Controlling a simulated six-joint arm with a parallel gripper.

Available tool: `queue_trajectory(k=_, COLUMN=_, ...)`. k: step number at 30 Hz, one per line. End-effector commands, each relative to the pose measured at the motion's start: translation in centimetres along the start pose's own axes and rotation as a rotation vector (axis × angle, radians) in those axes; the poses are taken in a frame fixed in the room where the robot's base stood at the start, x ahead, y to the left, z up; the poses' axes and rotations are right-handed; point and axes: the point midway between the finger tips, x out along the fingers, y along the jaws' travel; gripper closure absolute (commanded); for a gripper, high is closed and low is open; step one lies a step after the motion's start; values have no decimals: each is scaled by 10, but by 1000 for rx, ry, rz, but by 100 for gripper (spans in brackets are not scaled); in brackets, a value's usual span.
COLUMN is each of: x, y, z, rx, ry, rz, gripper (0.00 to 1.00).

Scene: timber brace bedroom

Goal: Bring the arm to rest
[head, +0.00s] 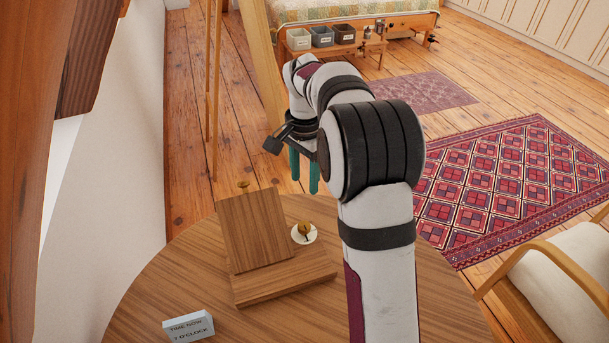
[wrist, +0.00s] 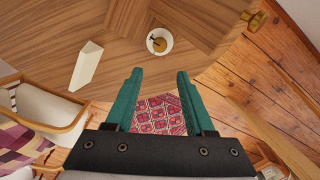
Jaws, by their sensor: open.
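My gripper (head: 304,184) is in the air above the far side of the round wooden table (head: 150,290), with its teal fingers pointing down. The fingers are apart and nothing shows between them. In the wrist view my gripper (wrist: 159,75) also shows open and empty, with floor and a red rug behind the gap. My arm rises at the right of the table and bends over towards the fingers.
A wooden stand (head: 250,235) with a leaning board is on the table, a brass knob (head: 243,184) at its top. Beside it is a small white dish (head: 296,239) with a brass piece (head: 305,229). A sign (head: 188,328) reads "7 o'clock". An armchair (head: 560,265) is at right.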

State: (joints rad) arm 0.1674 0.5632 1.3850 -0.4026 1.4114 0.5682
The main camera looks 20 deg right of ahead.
Motion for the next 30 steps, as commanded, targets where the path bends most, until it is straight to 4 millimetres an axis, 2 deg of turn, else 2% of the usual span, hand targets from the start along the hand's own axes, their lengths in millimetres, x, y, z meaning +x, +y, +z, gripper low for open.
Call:
queue_trajectory(k=11, x=0, y=0, z=0, rx=0, ry=0, rz=0, gripper=46)
queue_trajectory(k=14, x=-10, y=8, z=11, rx=-28, ry=-5, rz=-5, gripper=46)
queue_trajectory(k=17, x=-40, y=45, z=58, rx=-148, ry=-28, rz=-22, gripper=46)
queue_trajectory(k=19, x=-55, y=89, z=105, rx=-268, ry=-54, rz=-37, gripper=46)
queue_trajectory(k=21, x=-59, y=135, z=148, rx=-385, ry=-77, rz=-55, gripper=46)
queue_trajectory(k=24, x=-47, y=193, z=196, rx=-525, ry=-105, rz=-76, gripper=46)
queue_trajectory(k=27, x=-31, y=229, z=224, rx=-615, ry=-123, rz=-91, gripper=46)
queue_trajectory(k=30, x=-22, y=245, z=234, rx=-654, ry=-130, rz=-96, gripper=46)
